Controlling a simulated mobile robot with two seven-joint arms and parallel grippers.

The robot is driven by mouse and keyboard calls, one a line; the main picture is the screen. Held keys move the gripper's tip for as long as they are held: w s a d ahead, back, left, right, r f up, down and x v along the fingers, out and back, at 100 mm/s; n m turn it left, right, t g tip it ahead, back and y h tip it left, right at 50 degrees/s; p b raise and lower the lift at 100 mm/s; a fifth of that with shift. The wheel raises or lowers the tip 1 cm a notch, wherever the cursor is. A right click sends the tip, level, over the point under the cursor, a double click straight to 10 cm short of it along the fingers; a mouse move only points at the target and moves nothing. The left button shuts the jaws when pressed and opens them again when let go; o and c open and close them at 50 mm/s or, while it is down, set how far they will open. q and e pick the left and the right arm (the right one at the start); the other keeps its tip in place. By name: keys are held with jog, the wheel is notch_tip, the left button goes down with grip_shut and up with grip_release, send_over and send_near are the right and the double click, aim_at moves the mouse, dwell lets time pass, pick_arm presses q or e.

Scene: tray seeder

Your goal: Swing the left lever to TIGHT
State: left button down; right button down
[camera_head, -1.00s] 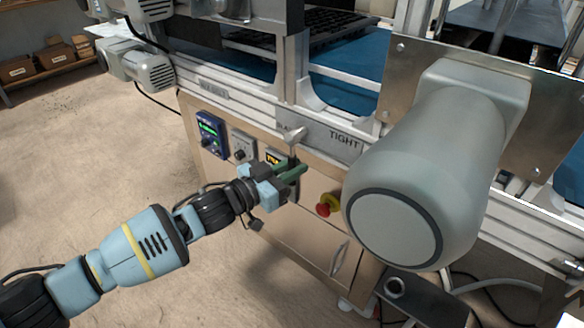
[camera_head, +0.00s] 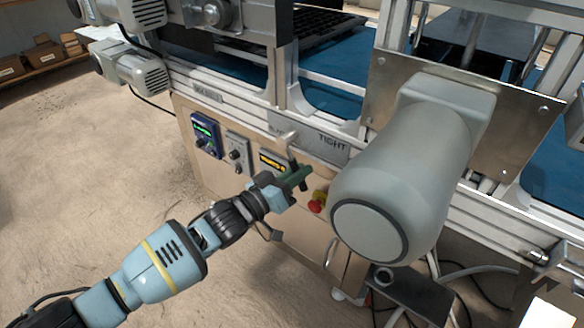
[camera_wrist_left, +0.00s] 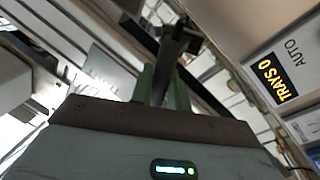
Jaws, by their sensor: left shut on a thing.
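The left lever (camera_head: 292,152) is a slim dark bar hanging from a pale metal hub on the machine's front rail. It leans down and to the right. Behind the hub is a grey label plate (camera_head: 333,146); TIGHT reads at its right end, and the left word is partly hidden. My left gripper (camera_head: 298,178) has green fingers, shut on the lower end of the lever. In the left wrist view the dark lever (camera_wrist_left: 172,55) rises from between the green fingers (camera_wrist_left: 162,90). My right gripper is not in view.
A large grey motor (camera_head: 405,165) juts out close to the right of the lever. Below are a blue control box (camera_head: 206,134), a grey knob box (camera_head: 238,152), a yellow-lit counter (camera_head: 272,162) and a red stop button (camera_head: 316,204). The floor at left is clear.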

pick_arm(q)
jog(key=shift+s+d+r+n, duration=0.2)
jog(key=shift+d+n, duration=0.1)
jog(key=shift+n, duration=0.2)
jog(key=shift+s+d+n, duration=0.1)
jog(key=shift+n, duration=0.3)
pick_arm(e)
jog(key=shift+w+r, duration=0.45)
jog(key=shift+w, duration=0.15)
pick_arm(q)
jog(key=c, duration=1.4)
grip_release()
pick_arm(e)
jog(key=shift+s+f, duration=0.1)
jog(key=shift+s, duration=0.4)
